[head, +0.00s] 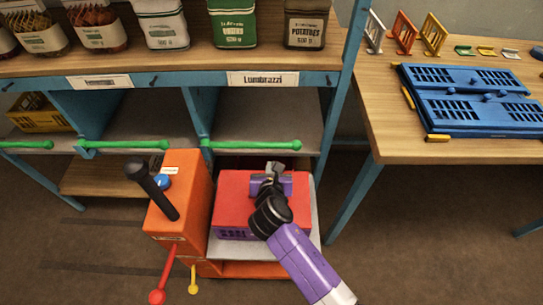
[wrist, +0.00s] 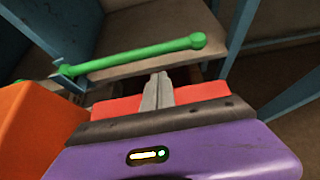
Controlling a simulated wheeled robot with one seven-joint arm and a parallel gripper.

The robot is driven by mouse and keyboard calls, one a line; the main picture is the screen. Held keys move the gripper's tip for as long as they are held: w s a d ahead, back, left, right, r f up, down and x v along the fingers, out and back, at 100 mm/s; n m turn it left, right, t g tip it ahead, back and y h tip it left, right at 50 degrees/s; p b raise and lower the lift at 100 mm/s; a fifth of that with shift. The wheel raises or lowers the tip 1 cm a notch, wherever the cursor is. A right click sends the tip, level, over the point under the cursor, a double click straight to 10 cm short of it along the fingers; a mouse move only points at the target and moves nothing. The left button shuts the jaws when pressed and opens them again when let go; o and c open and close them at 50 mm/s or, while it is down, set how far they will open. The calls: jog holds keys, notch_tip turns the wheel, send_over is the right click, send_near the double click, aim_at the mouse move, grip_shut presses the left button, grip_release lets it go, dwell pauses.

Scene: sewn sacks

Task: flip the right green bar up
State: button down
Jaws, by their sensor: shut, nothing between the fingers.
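The right green bar (head: 250,145) lies level across the front of the right open compartment, just under the label "Lumbrazzi". It has a round knob at its right end, and its left end meets a blue divider post. In the wrist view the bar (wrist: 130,55) runs slantwise above and beyond the fingers. My gripper (head: 273,168) is below the bar, near its right half. In the wrist view my gripper's fingertips (wrist: 159,76) are together, with nothing between them. They appear apart from the bar.
Another green bar (head: 125,144) crosses the compartment to the left, and part of a third (head: 25,144) shows further left. A wooden table (head: 400,148) with a blue panel (head: 470,96) stands right.

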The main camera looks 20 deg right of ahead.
dwell(0.3)
jog(key=b+x, duration=0.2)
jog(key=x, duration=0.8)
jog(key=shift+b, duration=0.3)
jog(key=w+a+r+n+h+p, duration=0.1)
jog(key=a+r+n+p, duration=0.1)
jog(key=r, duration=0.5)
jog(key=w+a+r+n+h+p, duration=0.1)
jog(key=a+r+h+p, duration=0.1)
jog(key=a+r+p, duration=0.3)
jog(key=w+a+r+n+h+p, duration=0.1)
jog(key=a+r+n+h+p, duration=0.1)
jog(key=r+p, duration=0.5)
jog(key=shift+a+r+n+g, duration=0.3)
jog(key=shift+a+r+g, duration=0.1)
jog(key=shift+a+r, duration=0.45)
jog(key=shift+w+d, duration=0.1)
jog(key=shift+w, duration=0.05)
